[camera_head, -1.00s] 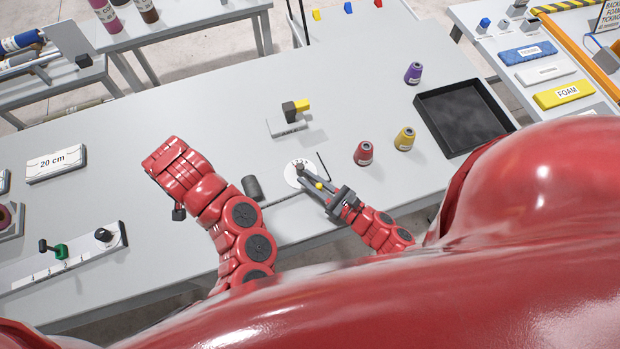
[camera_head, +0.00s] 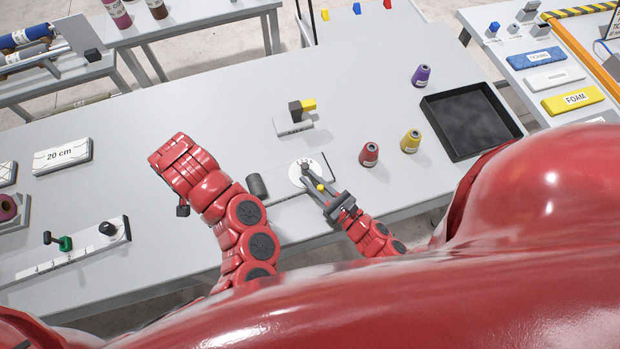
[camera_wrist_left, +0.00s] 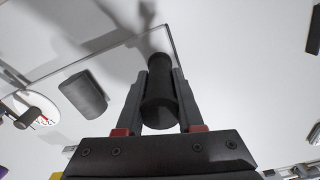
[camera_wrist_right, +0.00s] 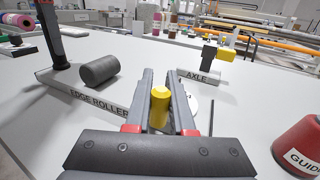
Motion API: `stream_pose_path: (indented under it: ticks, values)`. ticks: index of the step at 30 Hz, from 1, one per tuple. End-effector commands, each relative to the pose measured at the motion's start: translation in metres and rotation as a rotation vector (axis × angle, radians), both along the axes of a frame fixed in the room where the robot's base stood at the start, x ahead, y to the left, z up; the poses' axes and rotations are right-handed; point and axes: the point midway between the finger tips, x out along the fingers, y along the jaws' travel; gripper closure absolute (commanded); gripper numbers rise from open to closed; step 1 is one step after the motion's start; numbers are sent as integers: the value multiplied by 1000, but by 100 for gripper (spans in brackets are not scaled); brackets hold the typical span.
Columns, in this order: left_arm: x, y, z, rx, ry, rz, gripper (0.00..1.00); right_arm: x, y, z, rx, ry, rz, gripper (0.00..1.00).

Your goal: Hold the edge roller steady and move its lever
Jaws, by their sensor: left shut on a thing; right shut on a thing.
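The edge roller (camera_wrist_right: 98,101) is a pale base plate with a dark grey cylinder (camera_wrist_right: 99,70), which also shows in the head view (camera_head: 257,186). A white dial disc (camera_head: 308,173) stands at its right end, with a grey lever topped by a yellow knob (camera_wrist_right: 160,106). My right gripper (camera_wrist_right: 159,76) is shut on the knob, one finger on each side. My left gripper (camera_wrist_left: 160,76) is shut on an upright black handle (camera_wrist_left: 160,95) at the roller's other end. My left arm hides that handle and gripper in the head view.
An axle block (camera_head: 294,125) lies behind the disc. Red (camera_head: 369,154), yellow (camera_head: 410,141) and purple (camera_head: 421,76) cones and a black tray (camera_head: 470,122) stand to the right. A 20 cm block (camera_head: 62,156) and a plate with a green-based lever (camera_head: 66,243) are left.

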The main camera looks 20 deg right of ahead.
Motion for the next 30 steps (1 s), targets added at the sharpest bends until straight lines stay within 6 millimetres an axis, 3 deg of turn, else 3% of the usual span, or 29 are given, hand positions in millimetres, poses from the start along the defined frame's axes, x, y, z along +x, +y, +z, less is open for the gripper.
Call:
stream_pose_path:
  ticks: [7, 19, 20, 24, 30]
  values:
    - [-3, -2, -3, -3, 11, -5, 100, -1, 8, -1, 3, 2, -123, 100]
    - [-3, -2, -3, -3, 10, -5, 100, 1, 13, -1, -2, 2, -126, 100]
    - [-3, -2, -3, -3, 10, -5, 100, 1, 13, -1, -2, 2, -126, 75]
    - [-3, -2, -3, -3, 10, -5, 100, 1, 13, -1, -1, 1, -127, 50]
    - [-3, -2, -3, -2, 10, -5, 100, 1, 13, -1, -1, 1, -127, 48]
